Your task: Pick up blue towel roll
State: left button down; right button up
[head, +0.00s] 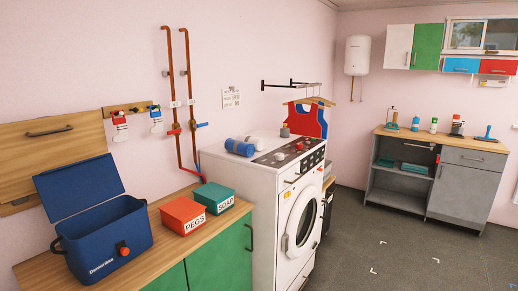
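A blue towel roll (240,147) lies on its side on top of the white washing machine (264,211), near its back left part. It has a lighter band or label around it. Nothing touches it from above. Neither of my grippers shows in the head view.
Red PEGS (183,214) and green SOAP (214,197) boxes and an open blue cooler (103,238) stand on the wooden counter at left. A small grey bottle (285,131) stands behind the machine's knobs. Hanging clothes (307,119) are behind. The dark floor (400,250) at right is clear.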

aim_at(243, 148)
jog(key=z, duration=0.55)
jog(key=i, duration=1.05)
jog(key=z, duration=0.1)
